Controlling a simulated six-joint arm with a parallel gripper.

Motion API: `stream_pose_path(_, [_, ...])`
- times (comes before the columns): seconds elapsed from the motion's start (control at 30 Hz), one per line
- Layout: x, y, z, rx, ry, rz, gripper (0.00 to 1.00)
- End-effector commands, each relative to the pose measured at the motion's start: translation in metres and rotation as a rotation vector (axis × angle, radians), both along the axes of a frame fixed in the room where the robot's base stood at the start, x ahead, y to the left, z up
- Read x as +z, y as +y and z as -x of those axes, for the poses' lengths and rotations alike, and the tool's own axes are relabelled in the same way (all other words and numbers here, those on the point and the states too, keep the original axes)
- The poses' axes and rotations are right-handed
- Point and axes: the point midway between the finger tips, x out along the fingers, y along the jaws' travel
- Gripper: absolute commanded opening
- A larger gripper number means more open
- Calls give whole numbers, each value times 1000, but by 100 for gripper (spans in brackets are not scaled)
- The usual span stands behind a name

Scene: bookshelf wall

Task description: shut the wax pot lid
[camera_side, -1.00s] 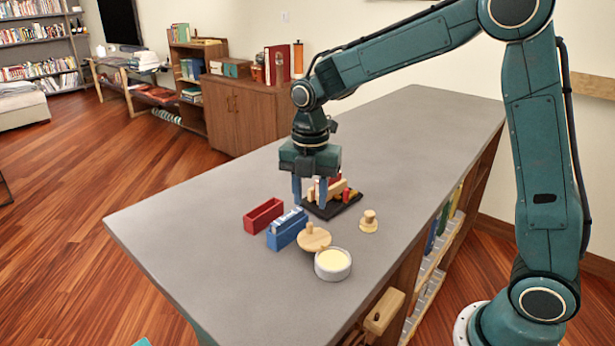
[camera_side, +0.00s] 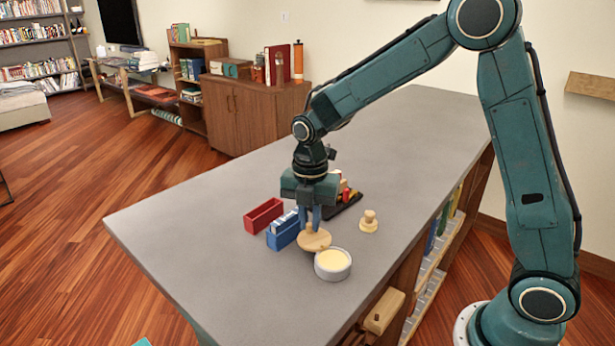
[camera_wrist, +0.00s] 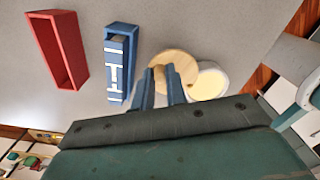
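The wax pot (camera_side: 333,272) is a short grey round pot with pale yellow wax showing. It stands uncovered near the table's front edge, and also shows in the wrist view (camera_wrist: 207,82). The wax pot lid (camera_side: 315,243) is a round light-wood disc with a knob. It lies just behind and left of the pot, and shows in the wrist view (camera_wrist: 178,62). My gripper (camera_side: 310,226) points down over the lid, its fingers drawn in around the knob. In the wrist view the knob (camera_wrist: 160,74) shows between my fingertips. The fingers partly hide it.
A red open box (camera_side: 263,215) and a blue box (camera_side: 283,234) with a patterned top stand close left of the lid. A small wooden knobbed piece (camera_side: 369,221) stands to the right. A black tray (camera_side: 346,203) with coloured blocks lies behind. The table's front left is bare.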

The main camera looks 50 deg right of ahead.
Motion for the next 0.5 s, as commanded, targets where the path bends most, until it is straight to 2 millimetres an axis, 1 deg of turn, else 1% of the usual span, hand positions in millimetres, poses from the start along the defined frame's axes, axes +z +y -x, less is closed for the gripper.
stream_pose_path(0.03, [0, 0, 0, 0, 0, 0, 3])
stream_pose_path(0.07, [0, 0, 0, 0, 0, 0, 0])
stream_pose_path(0.33, [0, 0, 0, -9, 0, 0, 0])
stream_pose_path(0.5, [0, -2, 1, -46, 0, 0, 0])
